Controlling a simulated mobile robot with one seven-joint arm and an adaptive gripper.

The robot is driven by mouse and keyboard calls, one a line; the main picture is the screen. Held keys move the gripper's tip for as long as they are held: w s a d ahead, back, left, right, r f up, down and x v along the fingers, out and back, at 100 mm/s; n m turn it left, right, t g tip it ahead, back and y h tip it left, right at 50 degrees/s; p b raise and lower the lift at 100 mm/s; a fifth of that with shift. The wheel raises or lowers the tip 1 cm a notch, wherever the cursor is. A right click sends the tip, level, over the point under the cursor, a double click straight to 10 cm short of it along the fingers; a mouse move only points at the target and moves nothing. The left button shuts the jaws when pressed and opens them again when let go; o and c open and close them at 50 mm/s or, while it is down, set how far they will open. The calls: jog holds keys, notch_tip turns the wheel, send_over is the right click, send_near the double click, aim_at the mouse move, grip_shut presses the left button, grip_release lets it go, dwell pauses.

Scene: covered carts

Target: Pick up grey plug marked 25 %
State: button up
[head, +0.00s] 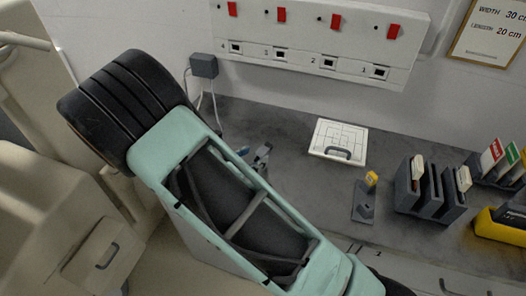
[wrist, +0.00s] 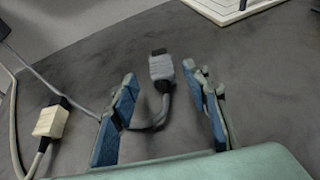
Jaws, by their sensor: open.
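A grey plug (wrist: 161,68) with a dark end lies on the dark worktop in the wrist view, its cable curling down toward my gripper. No marking on it can be read. My gripper (wrist: 164,88) is open, its blue-padded fingers on either side of the plug and cable, with gaps to both. Whether the fingertips are level with the plug in height, I cannot tell. In the head view my gripper (head: 253,157) is small, over the worktop left of the white panel, and the plug cannot be made out there.
A cream plug (wrist: 50,122) on a cable lies left of my gripper. A white panel with a handle (head: 338,141) lies to the right on the worktop (head: 300,190). A yellow-topped item (head: 371,179) and a grey rack (head: 430,190) stand farther right. A socket strip (head: 310,62) is on the wall.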

aim_at(261, 151)
jog(key=x, duration=0.4)
jog(key=shift+d, duration=0.2)
jog(key=shift+c, duration=0.7)
jog(key=shift+r, duration=0.1)
grip_shut()
